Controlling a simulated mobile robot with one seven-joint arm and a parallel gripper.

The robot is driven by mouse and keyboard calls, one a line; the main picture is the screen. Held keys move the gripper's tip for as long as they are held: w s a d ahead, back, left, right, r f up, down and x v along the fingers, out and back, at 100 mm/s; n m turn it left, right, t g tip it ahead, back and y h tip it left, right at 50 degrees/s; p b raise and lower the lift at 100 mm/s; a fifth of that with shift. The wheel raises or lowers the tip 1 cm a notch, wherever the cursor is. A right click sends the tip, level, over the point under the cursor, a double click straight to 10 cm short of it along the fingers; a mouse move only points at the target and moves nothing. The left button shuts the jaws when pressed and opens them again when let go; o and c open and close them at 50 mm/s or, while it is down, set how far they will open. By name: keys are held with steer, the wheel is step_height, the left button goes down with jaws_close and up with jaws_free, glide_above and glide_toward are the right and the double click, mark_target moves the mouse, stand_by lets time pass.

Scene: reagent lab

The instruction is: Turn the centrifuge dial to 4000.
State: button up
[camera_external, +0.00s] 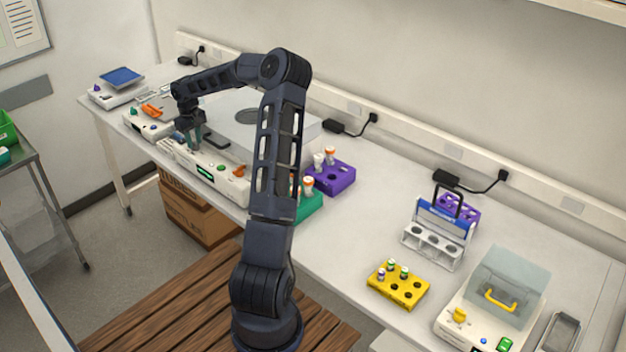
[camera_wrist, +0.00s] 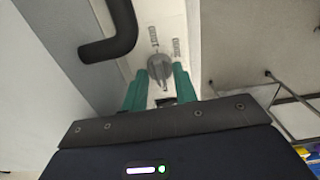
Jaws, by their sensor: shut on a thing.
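The centrifuge (camera_external: 222,170) is a large white machine on the bench, left of centre in the external view, with a green display (camera_external: 205,173) on its front panel. In the wrist view its grey dial (camera_wrist: 160,68) sits on the white panel, with small printed marks beside it. My gripper (camera_wrist: 160,76) has green fingers, one on each side of the dial, and is shut on it. In the external view my gripper (camera_external: 193,140) reaches down to the left part of the centrifuge's front and hides the dial.
The centrifuge's dark handle (camera_wrist: 112,35) stands close to my fingers. A device with an orange part (camera_external: 152,112) and a scale (camera_external: 120,85) stand to the left. A purple rack (camera_external: 330,178) and a green rack (camera_external: 308,207) stand to the right. The bench middle is clear.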

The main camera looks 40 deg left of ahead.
mark_target(194, 142)
steer(key=shift+n, duration=0.5)
steer(key=o, duration=0.7)
step_height(194, 142, up, 11)
steer(key=shift+f, duration=0.1)
